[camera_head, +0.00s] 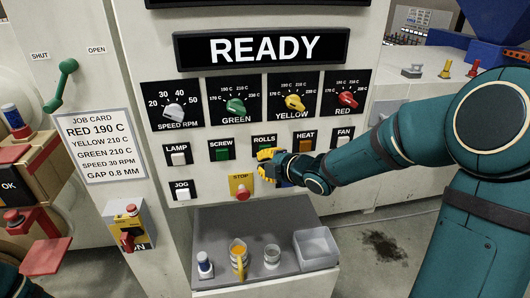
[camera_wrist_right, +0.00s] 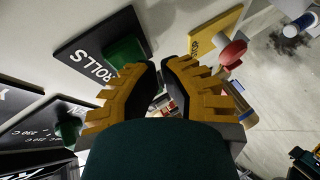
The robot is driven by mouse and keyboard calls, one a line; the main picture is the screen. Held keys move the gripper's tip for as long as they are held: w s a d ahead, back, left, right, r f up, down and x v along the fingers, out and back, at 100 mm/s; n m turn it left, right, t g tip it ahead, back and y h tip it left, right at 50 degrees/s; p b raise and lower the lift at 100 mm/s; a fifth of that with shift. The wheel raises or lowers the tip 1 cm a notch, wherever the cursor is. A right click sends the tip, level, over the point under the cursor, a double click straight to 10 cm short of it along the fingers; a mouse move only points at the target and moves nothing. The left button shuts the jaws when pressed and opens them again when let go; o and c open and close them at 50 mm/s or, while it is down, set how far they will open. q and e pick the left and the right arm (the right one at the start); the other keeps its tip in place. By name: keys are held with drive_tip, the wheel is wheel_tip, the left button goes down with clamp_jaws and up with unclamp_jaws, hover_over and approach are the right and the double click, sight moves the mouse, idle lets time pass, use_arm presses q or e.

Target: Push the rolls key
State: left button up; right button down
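The rolls key is a green square key (camera_wrist_right: 125,50) beside a black plate lettered ROLLS (camera_wrist_right: 92,62) in the right wrist view. In the head view the ROLLS plate (camera_head: 264,139) shows in the row of keys, and my gripper covers most of the key. My right gripper (camera_head: 264,158), with yellow and black fingers, is in front of the panel just below that plate. In the wrist view its fingertips (camera_wrist_right: 160,66) are drawn together, empty, just beside the green key; I cannot tell if they touch it. My left gripper is not in view.
The green SCREW key (camera_head: 222,154) is left of the gripper and the orange HEAT key (camera_head: 306,146) right. The red STOP button (camera_head: 241,192) sits just below left.

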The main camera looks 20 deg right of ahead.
drive_tip(key=shift+w, duration=0.25)
idle(0.7)
drive_tip(key=shift+s+a+b, duration=0.15)
drive_tip(key=shift+s+b, duration=0.35)
drive_tip(key=shift+s, duration=0.25)
drive_tip(key=shift+s+a+b, duration=0.25)
drive_tip(key=shift+s+b, duration=0.2)
drive_tip(key=shift+s, duration=0.5)
drive_tip(key=shift+s+a+b, duration=0.2)
drive_tip(key=shift+s+b, duration=0.25)
drive_tip(key=shift+s, duration=0.55)
drive_tip(key=shift+s+a+b, duration=0.25)
drive_tip(key=shift+s+b, duration=0.2)
drive_tip(key=shift+s, duration=0.5)
